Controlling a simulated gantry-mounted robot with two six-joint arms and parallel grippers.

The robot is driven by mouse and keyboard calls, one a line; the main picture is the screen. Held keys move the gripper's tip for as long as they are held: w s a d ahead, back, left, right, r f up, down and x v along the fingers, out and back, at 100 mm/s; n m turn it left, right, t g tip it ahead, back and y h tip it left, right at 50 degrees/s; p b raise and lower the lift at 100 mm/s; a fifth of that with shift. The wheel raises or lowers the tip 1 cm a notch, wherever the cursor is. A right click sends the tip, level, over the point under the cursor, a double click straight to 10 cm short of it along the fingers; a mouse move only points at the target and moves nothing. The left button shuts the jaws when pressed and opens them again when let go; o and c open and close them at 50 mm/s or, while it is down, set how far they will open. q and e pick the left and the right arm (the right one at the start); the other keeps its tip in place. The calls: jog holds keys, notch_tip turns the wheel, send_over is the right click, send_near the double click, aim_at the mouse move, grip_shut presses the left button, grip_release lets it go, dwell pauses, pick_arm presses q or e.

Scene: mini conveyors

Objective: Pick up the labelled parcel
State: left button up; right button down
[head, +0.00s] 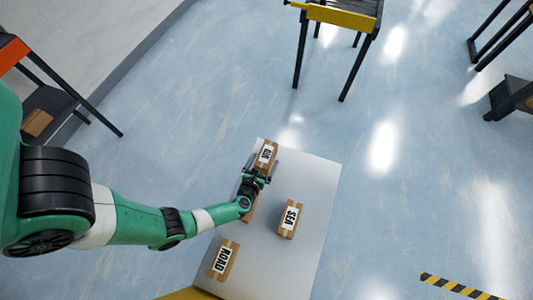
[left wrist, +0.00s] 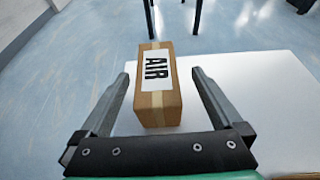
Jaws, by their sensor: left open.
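A brown parcel labelled AIR (head: 267,153) lies near the far edge of a white tabletop (head: 310,185). My left gripper (head: 258,174) is open at its near end. In the left wrist view, the two fingers (left wrist: 159,85) stand on either side of the AIR parcel (left wrist: 157,103), with a gap on each side. A parcel labelled SEA (head: 289,218) lies right of my gripper, and one labelled ROAD (head: 224,259) lies nearer. Another brown parcel (head: 250,210) shows partly under my left arm; its label is hidden. My right gripper is not in view.
A conveyor with a yellow end (head: 341,17) stands on the floor beyond the table. Another stand with an orange end (head: 12,52) is at the left, with a brown box (head: 37,122) on its lower part. The table's right part is clear.

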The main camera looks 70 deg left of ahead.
aim_at(266, 154)
pick_arm(q)
jog(key=shift+w+a+f+b, duration=0.1)
jog(key=shift+a+f+b, duration=0.1)
jog(key=shift+f+b, duration=0.1)
jog(key=b+x, duration=0.2)
jog(key=x, duration=0.2)
jog(key=shift+a, duration=0.4)
jog(key=shift+d, duration=0.1)
jog(key=shift+c, duration=0.7)
grip_shut()
